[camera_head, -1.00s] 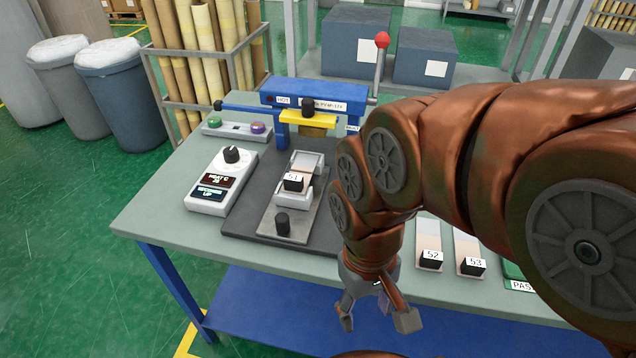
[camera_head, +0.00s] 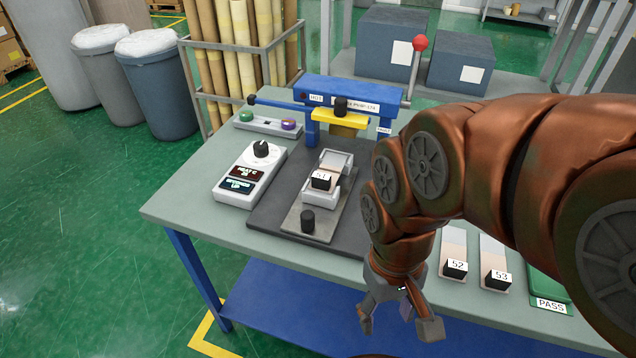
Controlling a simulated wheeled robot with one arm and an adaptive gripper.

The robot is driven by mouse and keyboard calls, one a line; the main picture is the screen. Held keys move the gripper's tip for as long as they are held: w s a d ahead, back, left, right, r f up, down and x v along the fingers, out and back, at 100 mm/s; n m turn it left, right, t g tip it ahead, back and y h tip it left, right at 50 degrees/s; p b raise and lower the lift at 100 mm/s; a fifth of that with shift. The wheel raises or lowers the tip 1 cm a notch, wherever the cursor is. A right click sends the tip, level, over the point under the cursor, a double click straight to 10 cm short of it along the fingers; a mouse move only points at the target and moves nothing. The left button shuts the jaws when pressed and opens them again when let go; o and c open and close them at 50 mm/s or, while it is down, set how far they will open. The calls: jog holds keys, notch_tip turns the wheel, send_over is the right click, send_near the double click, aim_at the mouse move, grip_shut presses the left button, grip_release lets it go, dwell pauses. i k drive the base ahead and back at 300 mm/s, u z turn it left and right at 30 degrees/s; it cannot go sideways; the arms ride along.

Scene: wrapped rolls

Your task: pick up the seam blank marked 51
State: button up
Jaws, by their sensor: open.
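The seam blank marked 51 (camera_head: 322,179) sits in a light grey holder on a metal plate (camera_head: 296,221), below the blue press. Its black end with the white label faces me. My gripper (camera_head: 398,329) hangs at the table's front edge, to the right of and nearer than the blank. Its fingers are spread and empty, pointing down, and it is apart from the blank. Blanks marked 52 (camera_head: 455,268) and 53 (camera_head: 495,279) lie to the right on the table, partly behind my arm.
The blue press (camera_head: 345,92) with a red-knobbed lever (camera_head: 420,43) stands behind the blank. A heat control box (camera_head: 250,176) is at left, with a black knob (camera_head: 307,221) on the plate's near end. A green PASS tray (camera_head: 546,282) is at right. Bare table (camera_head: 190,198) shows at left.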

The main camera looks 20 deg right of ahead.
aim_at(325, 180)
jog(key=u, duration=1.8)
jog(key=k, duration=0.4)
jog(key=z, duration=0.65)
